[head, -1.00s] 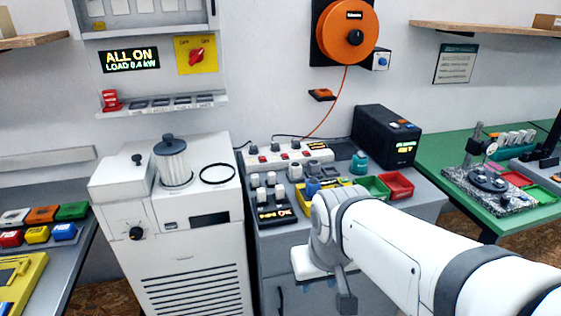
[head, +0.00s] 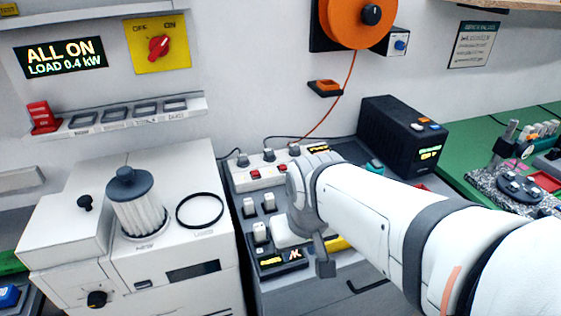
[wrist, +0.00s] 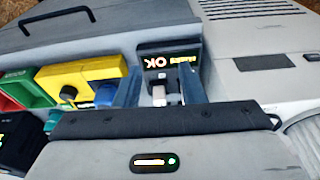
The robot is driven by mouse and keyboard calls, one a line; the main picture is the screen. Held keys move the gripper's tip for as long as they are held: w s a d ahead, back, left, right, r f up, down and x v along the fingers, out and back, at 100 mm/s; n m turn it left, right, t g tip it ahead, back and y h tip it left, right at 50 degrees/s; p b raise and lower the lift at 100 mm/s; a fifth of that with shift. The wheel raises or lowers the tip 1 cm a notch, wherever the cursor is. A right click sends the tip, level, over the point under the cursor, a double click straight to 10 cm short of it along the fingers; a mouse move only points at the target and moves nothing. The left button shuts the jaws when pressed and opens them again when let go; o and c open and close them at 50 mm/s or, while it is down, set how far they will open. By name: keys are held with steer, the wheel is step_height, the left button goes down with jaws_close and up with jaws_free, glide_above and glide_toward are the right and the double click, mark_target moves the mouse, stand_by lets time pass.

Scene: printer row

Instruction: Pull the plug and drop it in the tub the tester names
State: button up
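The small black tester (head: 283,262) sits on the grey bench; its display (wrist: 168,60) reads "OK" beside a word that looks like "FUSES". A pale plug (wrist: 158,95) stands at the tester in the wrist view. My gripper (wrist: 163,80) is open, with one finger on each side of that plug; I cannot tell whether they touch it. A green tub (wrist: 30,88) and a red tub (wrist: 8,103) lie at the left of the wrist view. In the head view my arm hides the green tub and most of the red one.
A yellow box (wrist: 80,82) with black and blue knobs stands beside the tester. A power strip (head: 258,176) with cords lies behind, and a black power unit (head: 395,130) stands at the right. A white machine (head: 150,250) with a filter borders the left.

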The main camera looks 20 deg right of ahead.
steer(key=shift+o, duration=0.3)
steer(key=shift+o, duration=0.8)
steer(key=shift+w+r, duration=0.1)
steer(key=shift+r, duration=0.1)
steer(key=o, duration=0.4)
steer(key=shift+g, duration=0.7)
steer(key=w+d+r+p, duration=0.1)
steer(key=w+p, duration=0.1)
steer(key=w+d+r+p, duration=0.1)
steer(key=w+p, duration=0.1)
steer(key=p, duration=0.1)
steer(key=w+d+r+p, duration=0.1)
steer(key=w+d+p, duration=0.1)
steer(key=shift+w+r+p, duration=0.2)
steer(key=shift+r+p, duration=0.05)
steer(key=shift+p, duration=0.05)
steer(key=shift+g, duration=0.6)
steer(key=w+d+p, duration=0.1)
steer(key=d+p, duration=0.1)
steer(key=w+d+f+p, duration=0.1)
steer(key=w+d+p, duration=0.3)
steer(key=d, duration=0.1)
steer(key=shift+w+f, duration=0.2)
steer(key=shift+f, duration=0.05)
steer(key=shift+w+d+f+n, duration=0.1)
steer(key=shift+d+f+n, duration=0.1)
steer(key=shift+d+n, duration=0.1)
steer(key=shift+f, duration=0.1)
step_height(320, 180, down, 9)
steer(key=b, duration=0.7)
